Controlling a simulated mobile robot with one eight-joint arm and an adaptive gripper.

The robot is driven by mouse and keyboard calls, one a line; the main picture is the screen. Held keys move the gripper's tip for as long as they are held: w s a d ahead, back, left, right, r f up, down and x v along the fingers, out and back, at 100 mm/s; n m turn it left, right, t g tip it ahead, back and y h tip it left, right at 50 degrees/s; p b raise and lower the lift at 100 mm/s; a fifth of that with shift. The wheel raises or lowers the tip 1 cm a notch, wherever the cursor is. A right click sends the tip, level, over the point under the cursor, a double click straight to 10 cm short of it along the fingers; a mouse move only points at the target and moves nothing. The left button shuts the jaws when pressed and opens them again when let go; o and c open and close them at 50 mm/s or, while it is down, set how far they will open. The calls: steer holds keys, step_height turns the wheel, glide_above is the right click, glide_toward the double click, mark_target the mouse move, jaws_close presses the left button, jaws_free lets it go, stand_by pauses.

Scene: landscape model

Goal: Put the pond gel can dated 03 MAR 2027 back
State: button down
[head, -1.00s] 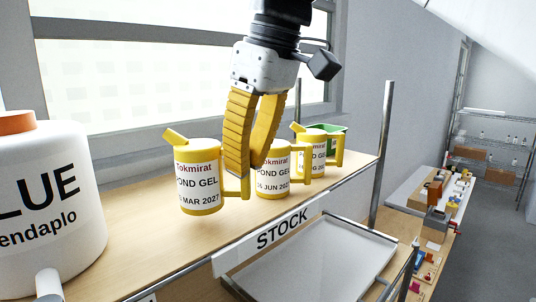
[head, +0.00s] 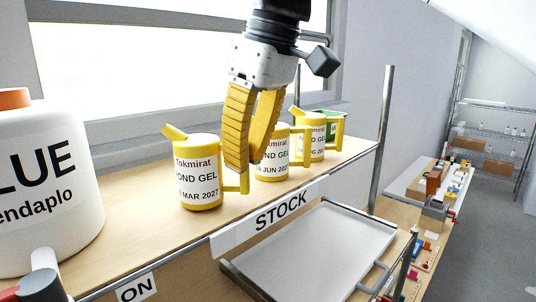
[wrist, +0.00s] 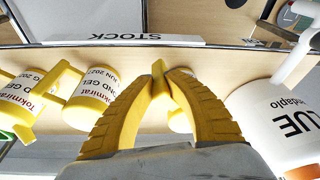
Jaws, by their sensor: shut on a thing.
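The yellow-and-white pond gel can marked MAR 2027 (head: 198,172) is upright at the left of the can row; the first day digit is unclear. My gripper (head: 243,178) is shut on its handle, on the can's right side. The can appears on or just above the wooden shelf; I cannot tell if it touches. In the wrist view, the fingers (wrist: 158,85) hide most of this can (wrist: 180,115). A JUN can (head: 271,160) stands just right of my fingers, with a third similar can (head: 312,138) beyond it.
The shelf (head: 130,235) carries a STOCK sign (head: 268,217) on its front edge. A large white BLUE jug (head: 45,190) stands left, with bare shelf between it and the held can. A green container (head: 335,115) is at the far end. A grey tray (head: 325,250) lies below; a window is behind.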

steer(key=shift+f, duration=0.25)
steer(key=c, duration=1.4)
jaws_free()
steer(key=shift+r, duration=0.1)
